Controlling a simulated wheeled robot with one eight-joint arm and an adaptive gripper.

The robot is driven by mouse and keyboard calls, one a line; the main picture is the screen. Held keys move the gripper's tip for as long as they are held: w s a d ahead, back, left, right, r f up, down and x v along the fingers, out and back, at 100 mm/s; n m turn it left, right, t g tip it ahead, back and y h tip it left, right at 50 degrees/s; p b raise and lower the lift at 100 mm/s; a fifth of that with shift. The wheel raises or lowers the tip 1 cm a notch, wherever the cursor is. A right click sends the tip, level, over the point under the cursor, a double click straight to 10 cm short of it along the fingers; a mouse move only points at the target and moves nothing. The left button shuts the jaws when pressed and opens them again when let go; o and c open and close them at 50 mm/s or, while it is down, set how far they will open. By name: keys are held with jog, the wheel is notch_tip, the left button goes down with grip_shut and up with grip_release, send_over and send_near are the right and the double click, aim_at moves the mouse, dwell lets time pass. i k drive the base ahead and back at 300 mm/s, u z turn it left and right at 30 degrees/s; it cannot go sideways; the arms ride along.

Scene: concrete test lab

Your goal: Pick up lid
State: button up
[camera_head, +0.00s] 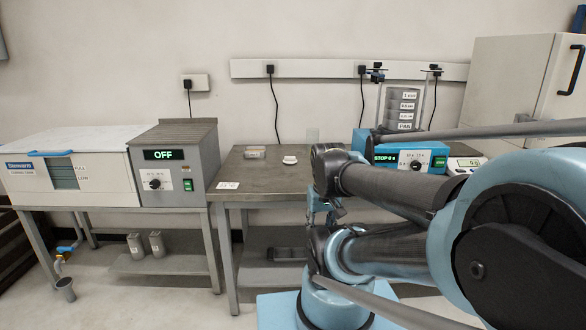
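A small, pale, low piece (290,160) lies on the dark table top (262,175), left of my arm. It may be the lid, but it is too small to tell for sure. My arm fills the right and lower middle of the view and stands in front of part of the table. No gripper fingers can be made out, so I cannot see whether anything is held. My arm is apart from the pale piece in the picture.
A small clear-topped box (255,152) and a clear glass vessel (312,135) stand nearby. A blue shaker (438,160) carries a sieve stack (402,108); a scale (465,164) is right of it. A grey "OFF" unit (178,175) stands left. The table's front-left is mostly clear.

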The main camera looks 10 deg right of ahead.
aim_at(288, 160)
jog(key=z, duration=0.1)
jog(key=k, duration=0.1)
jog(key=z, duration=1.5)
jog(key=i, duration=0.8)
jog(key=u, duration=1.25)
